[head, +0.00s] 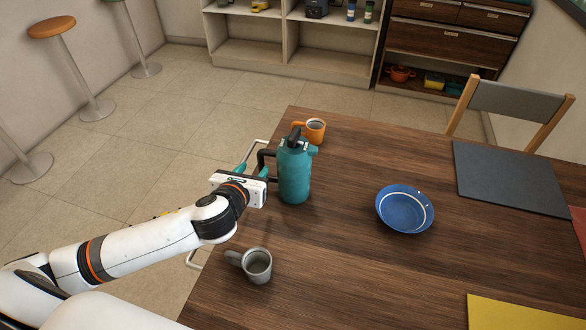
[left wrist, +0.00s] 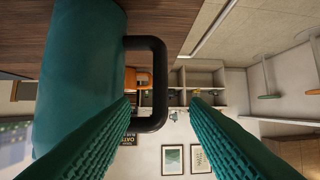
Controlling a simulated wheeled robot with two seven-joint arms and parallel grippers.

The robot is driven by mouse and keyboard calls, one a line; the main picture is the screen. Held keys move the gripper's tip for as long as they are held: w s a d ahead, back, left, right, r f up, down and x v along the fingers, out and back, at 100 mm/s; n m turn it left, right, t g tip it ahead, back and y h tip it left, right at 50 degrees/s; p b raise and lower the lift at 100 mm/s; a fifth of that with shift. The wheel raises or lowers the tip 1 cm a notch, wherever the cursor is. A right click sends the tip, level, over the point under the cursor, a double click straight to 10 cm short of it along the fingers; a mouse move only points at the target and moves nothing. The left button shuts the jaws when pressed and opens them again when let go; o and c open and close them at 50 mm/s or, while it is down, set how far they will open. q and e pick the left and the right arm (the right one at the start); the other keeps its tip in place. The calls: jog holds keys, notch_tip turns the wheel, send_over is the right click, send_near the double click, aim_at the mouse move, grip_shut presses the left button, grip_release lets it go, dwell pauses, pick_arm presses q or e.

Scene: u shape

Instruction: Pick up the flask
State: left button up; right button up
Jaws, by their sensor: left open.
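The flask (head: 295,172) is a teal, upright bottle with a black top and a black side handle. It stands on the wooden table near its left edge. In the left wrist view its teal body (left wrist: 85,70) fills the left side, and its black handle (left wrist: 160,85) shows in the gap between the fingers. My left gripper (head: 254,169) is open at the handle side of the flask, its teal ridged fingers (left wrist: 160,103) on either side of the handle. I cannot tell whether a finger touches it. My right gripper is not in view.
An orange mug (head: 315,131) stands just behind the flask, and a grey mug (head: 257,265) stands in front of it. A blue bowl (head: 405,209) lies to the right on the table (head: 345,265). A dark placemat (head: 510,178) and a yellow one (head: 520,313) lie farther right.

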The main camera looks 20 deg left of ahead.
aim_at(260, 165)
pick_arm(q)
jog(key=x, duration=0.7)
jog(key=shift+s+f, duration=0.1)
jog(key=shift+f, duration=0.3)
grip_shut()
jog(key=shift+s, duration=0.1)
dwell(0.8)
jog(key=shift+r, duration=0.25)
